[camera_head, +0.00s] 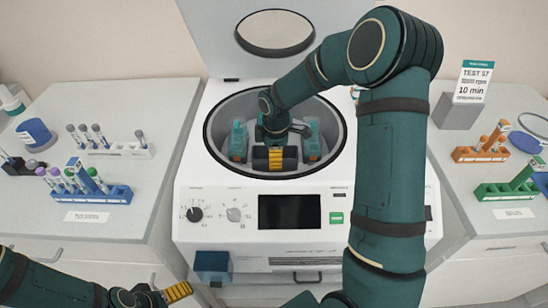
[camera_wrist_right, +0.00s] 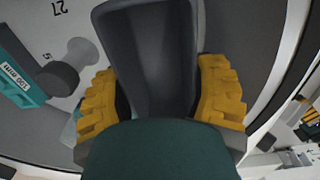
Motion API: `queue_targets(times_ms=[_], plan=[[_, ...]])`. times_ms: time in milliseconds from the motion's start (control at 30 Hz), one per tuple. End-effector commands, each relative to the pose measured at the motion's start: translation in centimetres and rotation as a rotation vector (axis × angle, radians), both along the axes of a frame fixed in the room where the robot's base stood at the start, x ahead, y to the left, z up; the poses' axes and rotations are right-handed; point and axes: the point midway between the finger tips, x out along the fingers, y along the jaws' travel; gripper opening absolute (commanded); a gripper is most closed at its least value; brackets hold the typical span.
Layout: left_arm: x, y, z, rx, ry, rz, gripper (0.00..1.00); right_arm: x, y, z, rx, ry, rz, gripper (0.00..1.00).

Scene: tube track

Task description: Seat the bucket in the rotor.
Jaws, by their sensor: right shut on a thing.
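The centrifuge (camera_head: 300,205) stands in the middle of the head view with its lid up and its round chamber open. My right gripper (camera_head: 275,158) is down inside the chamber, between two teal buckets (camera_head: 238,140) (camera_head: 312,140) at left and right. In the right wrist view its yellow fingers (camera_wrist_right: 160,95) are shut on a dark grey, hollow bucket (camera_wrist_right: 150,55). The gripper hides most of this bucket in the head view, and I cannot tell whether it touches the rotor (camera_wrist_right: 90,20). My left gripper (camera_head: 165,294) is low at the left, away from the centrifuge; its opening is unclear.
Tube racks stand on the left bench, a blue one (camera_head: 95,193) and a white one (camera_head: 120,151). An orange rack (camera_head: 480,154) and a green rack (camera_head: 510,188) are on the right bench. The raised lid (camera_head: 275,62) is behind my right arm. A labelled bucket (camera_wrist_right: 18,80) is close at left in the wrist view.

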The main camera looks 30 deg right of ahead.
Motion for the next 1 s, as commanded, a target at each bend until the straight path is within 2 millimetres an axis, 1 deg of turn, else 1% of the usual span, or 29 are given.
queue_targets(times_ms=[167, 533, 667, 1000], plan=[[0.1, 0.0, -0.6, 0.0, -0.002, 0.0, 0.98, 0.0, 0.0, -0.8, -0.001, -0.001, 0.0, 0.27], [0.5, 0.1, -2.8, 0.003, -0.013, 0.003, 0.98, 0.0, 0.0, -3.4, 0.0, 0.0, 0.0, 0.27], [0.6, 0.1, -3.0, 0.003, -0.014, 0.003, 0.98, 0.0, 0.0, -3.7, -0.001, -0.001, 0.0, 0.27], [0.6, 0.1, -2.9, 0.003, -0.014, 0.003, 0.98, 0.0, 0.0, -3.6, 0.0, 0.0, 0.0, 0.27]])
